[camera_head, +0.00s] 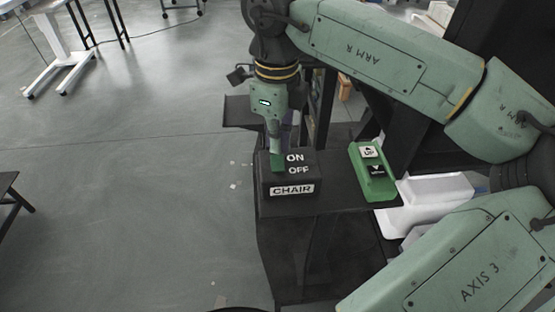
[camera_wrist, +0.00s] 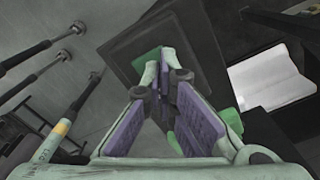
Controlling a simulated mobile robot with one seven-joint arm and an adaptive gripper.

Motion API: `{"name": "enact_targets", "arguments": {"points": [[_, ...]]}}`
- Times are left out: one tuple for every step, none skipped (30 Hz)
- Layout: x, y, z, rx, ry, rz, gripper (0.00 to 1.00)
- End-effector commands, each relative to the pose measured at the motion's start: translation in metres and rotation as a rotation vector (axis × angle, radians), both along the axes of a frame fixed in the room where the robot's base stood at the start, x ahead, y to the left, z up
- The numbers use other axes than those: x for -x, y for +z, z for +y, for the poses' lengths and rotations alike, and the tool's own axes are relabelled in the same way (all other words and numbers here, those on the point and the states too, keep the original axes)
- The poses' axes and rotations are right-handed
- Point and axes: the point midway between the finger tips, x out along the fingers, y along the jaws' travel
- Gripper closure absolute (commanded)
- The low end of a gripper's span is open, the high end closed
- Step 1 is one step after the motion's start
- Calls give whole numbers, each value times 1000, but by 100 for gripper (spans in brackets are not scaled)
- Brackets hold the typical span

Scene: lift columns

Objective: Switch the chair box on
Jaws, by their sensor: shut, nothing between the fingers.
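The chair box (camera_head: 288,187) is a dark box with a white CHAIR label on its front and the words ON and OFF on top. It stands on a dark stand in the head view. A green switch part (camera_head: 278,167) shows on its top, left of the words. My gripper (camera_head: 275,148) points down at the box top, with its fingertips at or just above the green part; I cannot tell whether they touch. The gripper is shut and empty. In the wrist view my fingers (camera_wrist: 168,75) hide most of the box, and a bit of green (camera_wrist: 146,62) shows beside the tips.
A green box (camera_head: 372,171) with UP and down buttons stands right of the chair box on the same dark stand (camera_head: 330,200). A white object (camera_head: 440,190) lies farther right. My arm spans the right side. Open grey floor (camera_head: 130,190) lies to the left.

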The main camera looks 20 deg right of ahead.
Motion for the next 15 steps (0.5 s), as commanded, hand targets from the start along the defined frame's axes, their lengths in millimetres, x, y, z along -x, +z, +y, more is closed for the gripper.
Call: {"name": "enact_targets", "arguments": {"points": [[0,0,0,0,0,0,100],[0,-1,0,0,0,0,100],[0,-1,0,0,0,0,100],[0,-2,0,0,0,0,100],[0,-2,0,0,0,0,100],[0,-3,0,0,0,0,100],[0,-3,0,0,0,0,100],[0,-4,0,0,0,0,100],[0,-4,0,0,0,0,100],[0,-5,0,0,0,0,100],[0,-5,0,0,0,0,100],[0,-6,0,0,0,0,100],[0,-6,0,0,0,0,100],[0,-7,0,0,0,0,100],[0,-7,0,0,0,0,100]]}}
